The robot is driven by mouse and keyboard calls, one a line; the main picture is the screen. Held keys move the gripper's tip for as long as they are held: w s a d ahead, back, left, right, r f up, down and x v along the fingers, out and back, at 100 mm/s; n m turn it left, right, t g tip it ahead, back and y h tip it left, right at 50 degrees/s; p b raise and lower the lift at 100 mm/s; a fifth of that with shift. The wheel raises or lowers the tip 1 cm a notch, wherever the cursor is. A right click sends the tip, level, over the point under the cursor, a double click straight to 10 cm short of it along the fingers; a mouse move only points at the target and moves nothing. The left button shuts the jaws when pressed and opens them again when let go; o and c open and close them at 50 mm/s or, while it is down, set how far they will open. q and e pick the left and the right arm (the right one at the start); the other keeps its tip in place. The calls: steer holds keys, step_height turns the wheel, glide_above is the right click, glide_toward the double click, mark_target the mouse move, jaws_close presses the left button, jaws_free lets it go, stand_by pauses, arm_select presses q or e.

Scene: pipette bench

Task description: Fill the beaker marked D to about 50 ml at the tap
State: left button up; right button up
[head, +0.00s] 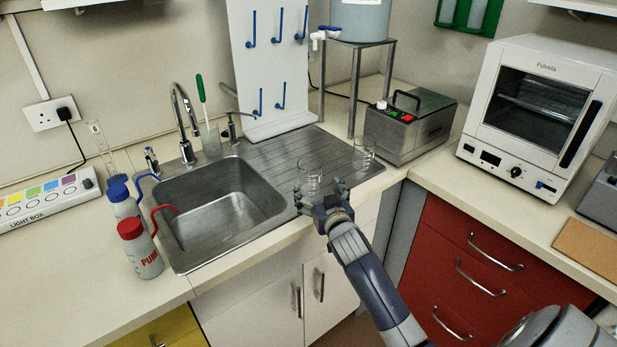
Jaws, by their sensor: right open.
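Two clear glass beakers stand on the ribbed drainer to the right of the sink. The nearer beaker (310,169) is between or just beyond the open fingers of my right gripper (321,196); I cannot tell whether they touch it. The other beaker (363,152) stands farther right, near the drainer's right edge. No letter is readable on either beaker, so I cannot tell which is D. The tap (183,118) rises behind the steel sink (222,203), its spout over the basin. My left gripper is not in view.
Wash bottles with red (141,250) and blue (122,203) caps stand at the sink's left. A pegboard (268,70) stands behind the drainer. A metal stand with a tank (360,20) and a water bath (411,125) are at the right. The basin looks empty.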

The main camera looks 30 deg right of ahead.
mark_target(313, 184)
steer(key=shift+x, duration=1)
steer(key=shift+w+d, duration=0.1)
steer(key=shift+w, duration=0.25)
steer(key=shift+w+d+f, duration=0.15)
steer(key=shift+w+f, duration=0.05)
steer(key=shift+w, duration=0.4)
steer(key=p+x, duration=0.1)
steer(key=x, duration=0.2)
steer(key=shift+f, duration=0.2)
steer(key=shift+w+f, duration=0.15)
steer(key=shift+w, duration=0.35)
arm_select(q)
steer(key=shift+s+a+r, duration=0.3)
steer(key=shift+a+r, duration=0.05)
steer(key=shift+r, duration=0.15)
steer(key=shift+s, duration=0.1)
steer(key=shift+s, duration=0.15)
arm_select(e)
steer(key=c, duration=1.2)
